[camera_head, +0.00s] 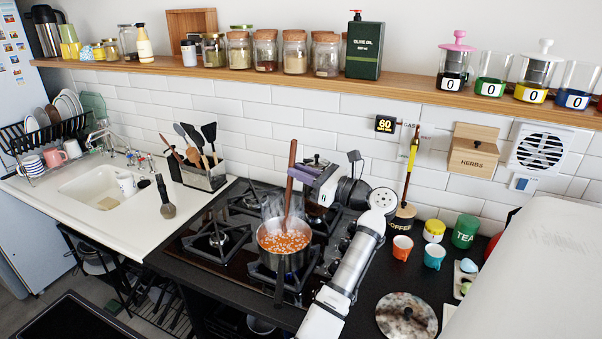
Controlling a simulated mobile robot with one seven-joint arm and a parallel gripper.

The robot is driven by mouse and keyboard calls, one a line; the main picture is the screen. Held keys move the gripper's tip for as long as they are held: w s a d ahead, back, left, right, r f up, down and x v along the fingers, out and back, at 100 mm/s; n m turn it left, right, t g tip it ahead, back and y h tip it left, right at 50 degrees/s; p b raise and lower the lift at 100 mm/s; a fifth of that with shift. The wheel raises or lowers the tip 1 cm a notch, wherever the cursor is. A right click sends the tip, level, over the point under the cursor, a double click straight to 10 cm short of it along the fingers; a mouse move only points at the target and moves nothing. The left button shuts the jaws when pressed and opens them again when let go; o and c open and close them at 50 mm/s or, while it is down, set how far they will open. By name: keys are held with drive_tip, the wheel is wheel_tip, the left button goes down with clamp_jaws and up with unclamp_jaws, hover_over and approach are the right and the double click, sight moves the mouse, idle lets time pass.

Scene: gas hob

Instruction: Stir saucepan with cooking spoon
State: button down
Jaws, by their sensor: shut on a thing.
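The saucepan (286,263) stands on the front part of the gas hob, with orange bubbling food and pale steam in it. A brown wooden cooking spoon (289,195) stands nearly upright, its lower end hidden in the food. My gripper (294,172) is shut on the upper part of the spoon's handle, above and behind the pan. The arm comes in from the front right, close beside the pan.
The gas hob (205,258) has other burners with black grates around the pan. A utensil holder (203,175) stands at the back left. Orange (402,247) and teal (434,257) cups and a round stone-patterned board (406,316) are on the right counter.

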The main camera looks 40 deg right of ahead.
sight(295, 152)
drive_tip(key=shift+r, duration=0.15)
wheel_tip(295, 152, up, 5)
drive_tip(key=shift+f, duration=0.15)
drive_tip(key=shift+s+f, duration=0.1)
idle(1.0)
